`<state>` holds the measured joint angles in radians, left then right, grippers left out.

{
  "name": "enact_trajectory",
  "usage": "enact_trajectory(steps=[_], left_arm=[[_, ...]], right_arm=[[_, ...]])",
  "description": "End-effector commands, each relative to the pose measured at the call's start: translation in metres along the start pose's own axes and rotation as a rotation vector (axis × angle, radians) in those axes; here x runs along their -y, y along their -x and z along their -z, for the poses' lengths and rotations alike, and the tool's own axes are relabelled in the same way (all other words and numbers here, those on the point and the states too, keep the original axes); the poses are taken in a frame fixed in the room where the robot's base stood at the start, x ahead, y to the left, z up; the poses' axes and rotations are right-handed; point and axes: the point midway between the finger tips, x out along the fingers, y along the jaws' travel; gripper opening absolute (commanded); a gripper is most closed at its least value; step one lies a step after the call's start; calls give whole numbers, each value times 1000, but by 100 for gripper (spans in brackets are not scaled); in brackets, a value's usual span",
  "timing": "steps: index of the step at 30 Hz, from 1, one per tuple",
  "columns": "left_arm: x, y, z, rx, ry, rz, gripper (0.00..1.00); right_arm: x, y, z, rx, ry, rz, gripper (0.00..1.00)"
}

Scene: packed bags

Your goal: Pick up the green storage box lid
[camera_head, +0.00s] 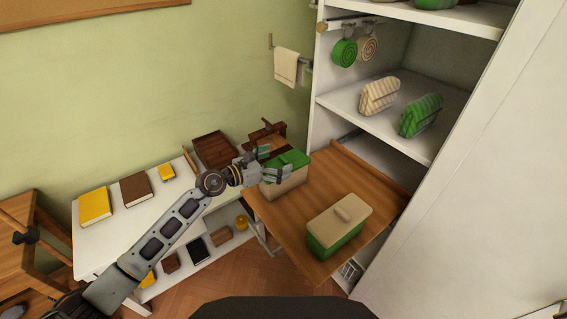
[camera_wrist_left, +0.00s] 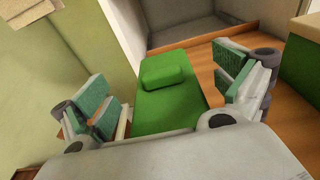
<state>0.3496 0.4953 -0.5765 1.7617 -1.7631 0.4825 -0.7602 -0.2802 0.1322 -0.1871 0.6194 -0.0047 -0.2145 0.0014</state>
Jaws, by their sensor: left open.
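The green storage box lid (camera_head: 295,158) sits on a beige box (camera_head: 289,184) at the back left of the wooden pull-out board. In the left wrist view the green lid (camera_wrist_left: 165,105) with its raised handle (camera_wrist_left: 166,71) lies between my fingers. My left gripper (camera_head: 272,163) is open at the lid's left side; its two green-padded fingers stand apart on either side of the lid in the left wrist view (camera_wrist_left: 168,100). I cannot tell whether a finger touches it. The gripper body hides the lid's near part there. My right gripper is not in view.
A green box with a beige lid (camera_head: 338,224) stands on the front of the wooden board (camera_head: 265,207). A brown tray (camera_head: 214,150) and books (camera_head: 95,206) lie on the white table to the left. The cabinet shelf (camera_head: 349,101) above holds two striped bags (camera_head: 421,115).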

Motion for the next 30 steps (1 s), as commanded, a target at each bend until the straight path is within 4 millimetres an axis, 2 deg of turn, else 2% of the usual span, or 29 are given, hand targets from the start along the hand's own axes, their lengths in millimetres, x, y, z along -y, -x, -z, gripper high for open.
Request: enact_trajectory(steps=[6, 21, 30], left_arm=[[1, -12, 0, 0, 1, 0, 97], [1, -13, 0, 0, 0, 0, 97], [1, -13, 0, 0, 0, 0, 60]], right_arm=[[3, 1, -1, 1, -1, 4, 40], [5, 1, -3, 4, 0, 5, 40], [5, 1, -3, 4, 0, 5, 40]])
